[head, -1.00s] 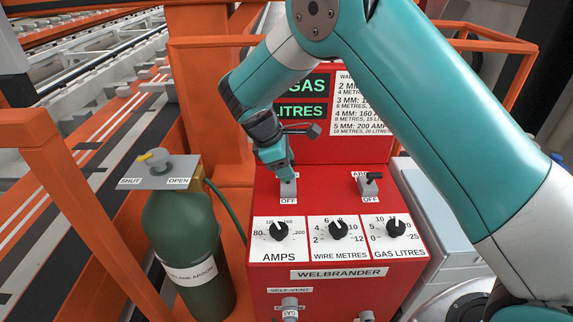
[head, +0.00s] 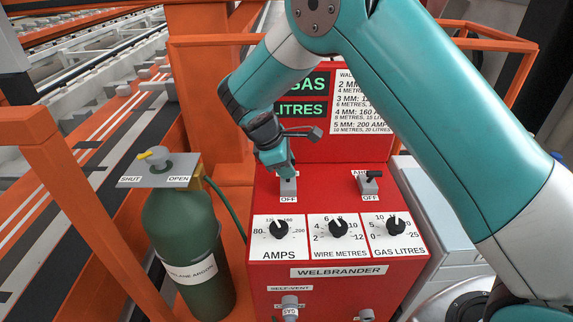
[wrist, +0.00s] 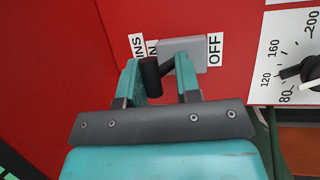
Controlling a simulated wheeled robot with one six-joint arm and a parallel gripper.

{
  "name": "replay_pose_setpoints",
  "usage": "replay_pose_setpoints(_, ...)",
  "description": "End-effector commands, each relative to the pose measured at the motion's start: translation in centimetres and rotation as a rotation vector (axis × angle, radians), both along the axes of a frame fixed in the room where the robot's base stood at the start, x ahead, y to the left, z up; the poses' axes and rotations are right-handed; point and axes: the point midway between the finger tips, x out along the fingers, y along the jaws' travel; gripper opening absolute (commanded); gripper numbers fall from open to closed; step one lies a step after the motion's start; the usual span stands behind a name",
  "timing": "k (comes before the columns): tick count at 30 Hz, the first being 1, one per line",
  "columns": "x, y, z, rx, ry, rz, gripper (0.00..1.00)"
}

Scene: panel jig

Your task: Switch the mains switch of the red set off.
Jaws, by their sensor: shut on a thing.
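The red set (head: 345,240), labelled WELBRANDER, stands in the middle of the head view. Its mains switch is a grey plate (wrist: 192,50) with a black lever (wrist: 150,78), labelled OFF on the right in the wrist view and partly hidden ON and MAINS labels on the left. The lever leans to the ON side. My gripper (wrist: 160,78) is shut on the lever, which shows between the fingers, closer to the left one. In the head view my gripper (head: 281,168) hides most of this switch (head: 289,188), above its OFF label.
A second switch (head: 369,184) with its own OFF label sits to the right. Amps (head: 279,229), wire (head: 338,229) and gas (head: 396,227) dials lie in front. A green gas cylinder (head: 190,235) with a shut/open valve stands left. Orange frames (head: 80,200) flank the set.

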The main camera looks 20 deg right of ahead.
Motion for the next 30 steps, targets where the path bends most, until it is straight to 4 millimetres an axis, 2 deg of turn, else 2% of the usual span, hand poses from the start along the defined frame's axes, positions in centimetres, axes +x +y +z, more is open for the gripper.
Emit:
replay_pose_setpoints(21, -2.7, 1.0, -0.3, -0.179, -0.563, 0.002, 0.08)
replay_pose_setpoints(30, -3.5, 1.3, -0.5, -0.237, -0.747, 0.001, 0.08)
